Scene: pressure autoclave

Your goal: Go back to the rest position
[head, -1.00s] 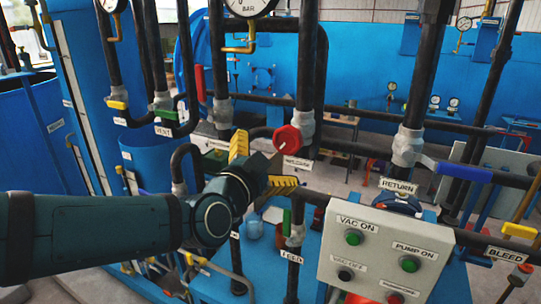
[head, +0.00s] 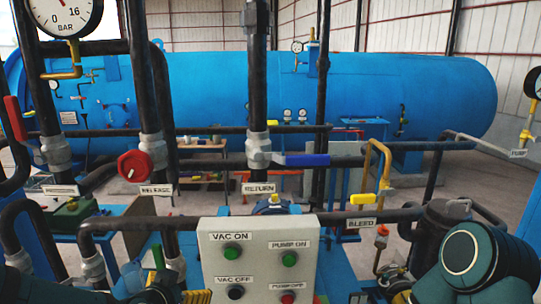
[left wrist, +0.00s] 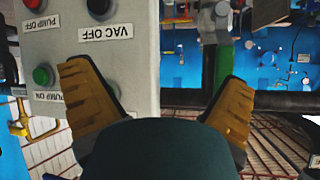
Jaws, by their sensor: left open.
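My left gripper (left wrist: 158,95) shows in the left wrist view with its two yellow-padded fingers wide apart and nothing between them. It is in front of the grey control panel (left wrist: 110,50), which appears upside down there. In the head view only a dark part and a ridged yellow finger of the left gripper (head: 182,295) show, at the bottom edge left of the panel. My right arm (head: 480,262) comes in at the lower right; I cannot make out its gripper.
The panel (head: 262,258) carries green, black and red buttons. A red valve knob (head: 135,166), a blue lever (head: 300,160) and a yellow-handled bleed valve (head: 362,198) sit on dark pipes around it. A large blue autoclave tank (head: 400,90) lies behind.

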